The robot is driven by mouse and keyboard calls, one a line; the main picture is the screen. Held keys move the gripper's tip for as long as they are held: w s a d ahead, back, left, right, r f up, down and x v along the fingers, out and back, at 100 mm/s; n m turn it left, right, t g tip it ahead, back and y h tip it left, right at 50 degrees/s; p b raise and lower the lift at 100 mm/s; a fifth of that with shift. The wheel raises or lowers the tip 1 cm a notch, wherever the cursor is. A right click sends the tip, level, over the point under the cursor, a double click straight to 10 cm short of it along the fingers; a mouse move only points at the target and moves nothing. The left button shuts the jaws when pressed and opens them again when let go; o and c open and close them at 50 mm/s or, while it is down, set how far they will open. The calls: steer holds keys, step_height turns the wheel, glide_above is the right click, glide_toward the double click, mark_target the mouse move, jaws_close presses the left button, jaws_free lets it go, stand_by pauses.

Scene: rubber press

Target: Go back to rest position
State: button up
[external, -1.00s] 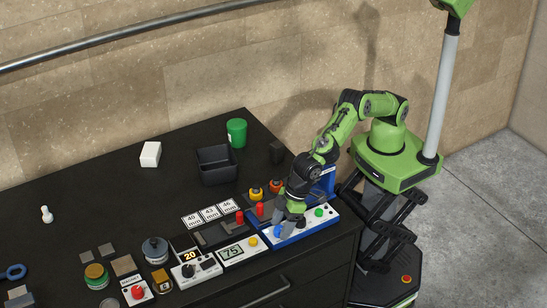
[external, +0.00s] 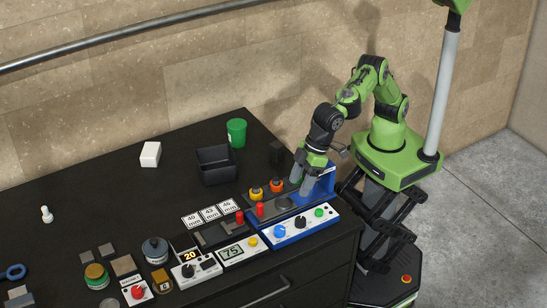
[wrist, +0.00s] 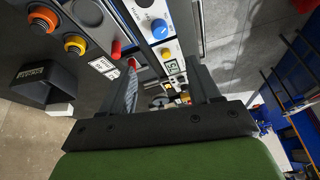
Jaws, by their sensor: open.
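My gripper (external: 302,180) is open and empty. It hangs above the back right part of the black table, over the blue-framed press panel (external: 290,243), apart from it. In the wrist view my two fingers (wrist: 165,88) stand apart with nothing between them. The panel's white face carries a blue knob (external: 280,231) and a green button (external: 319,212). The blue knob also shows in the wrist view (wrist: 160,28). My arm is raised and bent, with the base at the table's right end.
A black bin (external: 216,165) and a green cup (external: 236,132) are further back. Displays and small parts line the front edge. A beige wall rises behind the table.

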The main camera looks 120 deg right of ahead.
steer(key=s+d+r+n, duration=0.1)
steer(key=s+d+r, duration=0.4)
steer(key=s+d, duration=0.25)
steer(key=s+d+r, duration=0.6)
steer(key=s+d, duration=0.1)
steer(key=s, duration=0.2)
steer(key=s+d+f, duration=0.2)
steer(key=s+f, duration=0.1)
steer(key=s, duration=0.6)
steer(key=s+d+f+n+t, duration=0.1)
steer(key=s+f, duration=0.1)
steer(key=s, duration=0.7)
steer(key=shift+s+d+f, duration=0.2)
steer(key=shift+d+f, duration=0.2)
stand_by(0.3)
